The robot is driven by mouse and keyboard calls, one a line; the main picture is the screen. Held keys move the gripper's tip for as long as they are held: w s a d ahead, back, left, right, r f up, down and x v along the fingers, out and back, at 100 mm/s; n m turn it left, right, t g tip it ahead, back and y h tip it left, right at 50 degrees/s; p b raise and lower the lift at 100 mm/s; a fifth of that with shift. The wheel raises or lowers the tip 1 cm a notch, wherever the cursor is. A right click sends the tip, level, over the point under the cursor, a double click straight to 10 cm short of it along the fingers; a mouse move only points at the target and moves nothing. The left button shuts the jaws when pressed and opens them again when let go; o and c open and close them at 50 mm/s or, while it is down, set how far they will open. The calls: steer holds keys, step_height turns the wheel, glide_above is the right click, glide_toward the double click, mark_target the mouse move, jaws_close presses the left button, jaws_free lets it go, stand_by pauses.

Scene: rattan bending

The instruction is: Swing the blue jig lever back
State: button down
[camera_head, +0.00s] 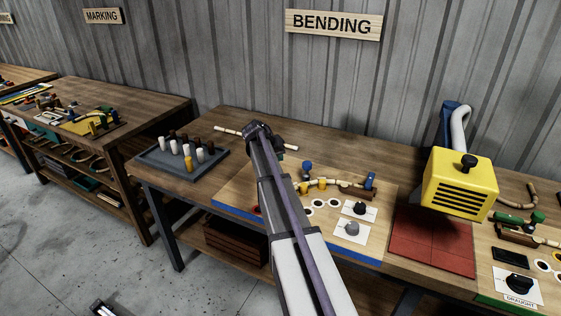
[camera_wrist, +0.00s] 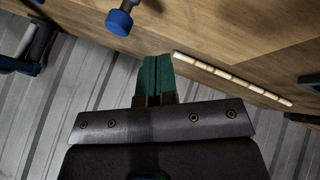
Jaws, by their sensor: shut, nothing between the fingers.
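A round blue knob (camera_head: 307,167), likely on the jig lever, stands behind the jig on the bending bench; a second blue part (camera_head: 370,180) sits at the jig's right end. In the wrist view a blue knob (camera_wrist: 118,22) on a dark rod shows at the top, left of my fingers and apart from them. My gripper (camera_wrist: 156,62) is shut and empty, its green fingers together. In the head view my arm hides most of the gripper and part of the jig board. A pale cane piece (camera_head: 330,183) lies along the jig among yellow pegs (camera_head: 303,187).
A pale segmented rod (camera_head: 229,131) lies at the bench's back and shows in the wrist view (camera_wrist: 235,78). A grey tray (camera_head: 163,163) of pegs is at left. A yellow box (camera_head: 460,181) stands over a red mat (camera_head: 432,242) at right. Dial cards (camera_head: 352,231) lie in front.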

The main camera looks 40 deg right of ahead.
mark_target(307, 171)
steer(key=b+x, duration=0.6)
steer(key=x, duration=0.2)
steer(key=shift+w+a+f, duration=0.1)
steer(key=shift+f, duration=0.25)
steer(key=shift+s+d+r+p, duration=0.2)
steer(key=shift+s+d+p, duration=0.15)
steer(key=shift+d, duration=0.2)
steer(key=shift+s+d+r+p, duration=0.25)
steer(key=shift+s+d, duration=0.15)
steer(key=shift+d, duration=0.2)
steer(key=shift+s+d, duration=0.3)
steer(key=shift+d, duration=0.2)
steer(key=shift+d, duration=0.1)
